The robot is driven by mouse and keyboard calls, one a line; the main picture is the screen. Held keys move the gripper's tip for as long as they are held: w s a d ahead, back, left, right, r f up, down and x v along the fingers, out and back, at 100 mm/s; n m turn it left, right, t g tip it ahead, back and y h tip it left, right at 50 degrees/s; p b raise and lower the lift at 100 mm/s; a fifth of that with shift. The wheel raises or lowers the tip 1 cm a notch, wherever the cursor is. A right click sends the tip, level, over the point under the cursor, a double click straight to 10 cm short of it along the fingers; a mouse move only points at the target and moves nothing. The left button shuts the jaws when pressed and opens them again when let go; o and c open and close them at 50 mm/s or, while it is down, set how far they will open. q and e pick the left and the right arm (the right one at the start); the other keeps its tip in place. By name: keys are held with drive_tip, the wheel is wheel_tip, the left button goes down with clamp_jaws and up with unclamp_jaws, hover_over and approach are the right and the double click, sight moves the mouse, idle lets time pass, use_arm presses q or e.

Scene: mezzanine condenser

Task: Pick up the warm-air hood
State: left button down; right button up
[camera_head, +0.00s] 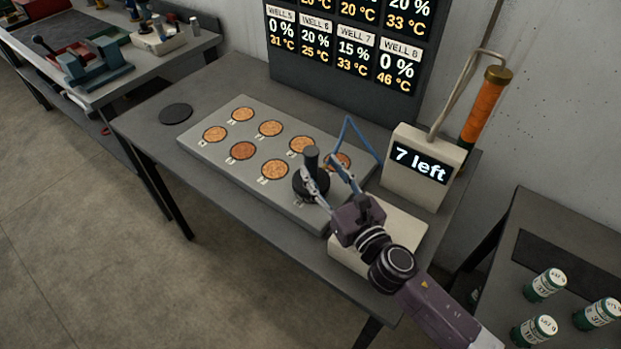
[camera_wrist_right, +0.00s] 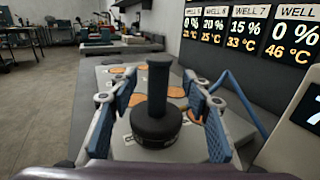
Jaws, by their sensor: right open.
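The warm-air hood appears to be the black round cap with an upright dark handle (camera_head: 311,160). It stands upright over a well at the near right end of the grey well plate (camera_head: 232,176). My right gripper (camera_head: 323,162) is open, its fingers pointing at the hood. In the right wrist view, the hood's handle (camera_wrist_right: 159,88) stands upright between the two spread blue-padded fingers, with a visible gap on each side. The hood's base hides the well under it. My left gripper is not in view.
Several other wells hold orange-brown discs. A black disc (camera_head: 176,113) lies on the table at left. A blue wire frame (camera_head: 362,139) rises behind the gripper. The table's front left is clear.

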sight(315, 163)
drive_tip(key=shift+x, duration=1.2)
drive_tip(key=x, duration=0.3)
drive_tip(key=shift+f+p, duration=0.25)
drive_tip(key=shift+p, duration=0.15)
drive_tip(key=shift+c, duration=0.5)
drive_tip(key=c, duration=0.5)
clamp_jaws()
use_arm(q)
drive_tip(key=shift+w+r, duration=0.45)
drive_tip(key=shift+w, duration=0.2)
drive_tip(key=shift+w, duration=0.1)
